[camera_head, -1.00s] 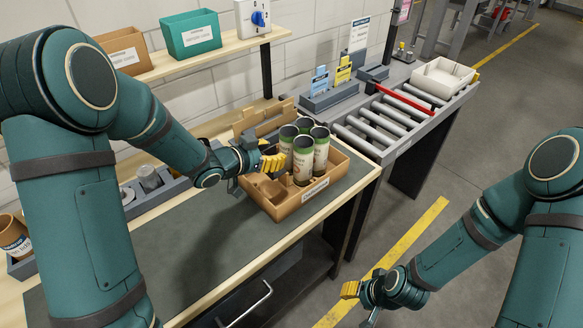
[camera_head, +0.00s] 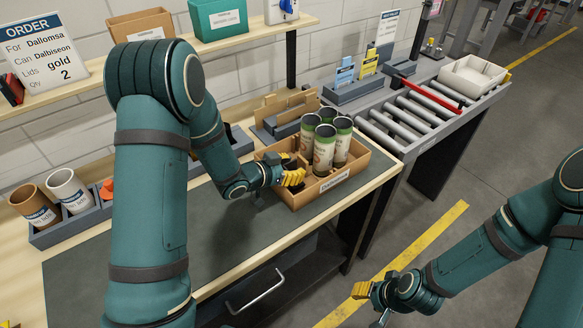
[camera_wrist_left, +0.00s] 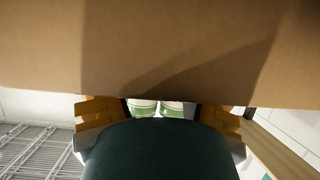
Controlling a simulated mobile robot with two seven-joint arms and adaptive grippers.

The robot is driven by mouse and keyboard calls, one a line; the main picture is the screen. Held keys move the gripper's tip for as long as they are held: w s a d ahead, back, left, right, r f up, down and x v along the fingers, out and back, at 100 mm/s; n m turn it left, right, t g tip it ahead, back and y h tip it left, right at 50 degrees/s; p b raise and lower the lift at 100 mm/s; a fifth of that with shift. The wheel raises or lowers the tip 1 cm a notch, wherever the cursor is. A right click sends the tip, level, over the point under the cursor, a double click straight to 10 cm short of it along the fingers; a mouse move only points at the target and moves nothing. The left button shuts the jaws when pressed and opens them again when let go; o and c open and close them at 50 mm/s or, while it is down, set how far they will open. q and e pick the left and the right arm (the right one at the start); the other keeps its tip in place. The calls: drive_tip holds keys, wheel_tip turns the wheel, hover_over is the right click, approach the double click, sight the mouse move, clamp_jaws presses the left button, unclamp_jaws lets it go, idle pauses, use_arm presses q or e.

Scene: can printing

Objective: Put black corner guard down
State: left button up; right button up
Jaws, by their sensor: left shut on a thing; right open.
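My left gripper (camera_head: 292,174), with yellow fingers, is shut at the near-left part of an open brown cardboard box (camera_head: 347,181). A small black piece (camera_head: 288,161), seemingly the black corner guard, shows at its fingers. It is mostly hidden, so I cannot tell whether it touches the box floor. In the left wrist view, brown cardboard (camera_wrist_left: 160,50) fills the top, and the yellow fingers (camera_wrist_left: 160,112) stand apart with can bases between them. Several green-and-white cans (camera_head: 325,150) stand upright in the box beside the gripper. My right gripper (camera_head: 370,298) is open and empty over the floor.
The box stands on a dark bench mat (camera_head: 235,240). A roller conveyor (camera_head: 415,115) with a white tray (camera_head: 474,76) lies to its right. Card holders (camera_head: 357,88) stand behind. A grey bin with cups (camera_head: 50,236) is at the left. The mat's front is clear.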

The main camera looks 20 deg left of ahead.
use_arm(q)
drive_tip(key=shift+f, duration=0.1)
drive_tip(key=shift+f, duration=0.15)
drive_tip(key=o, duration=1)
drive_tip(key=shift+r, duration=0.25)
drive_tip(key=p+v, duration=0.1)
drive_tip(key=v, duration=1.1)
drive_tip(key=shift+r, duration=0.1)
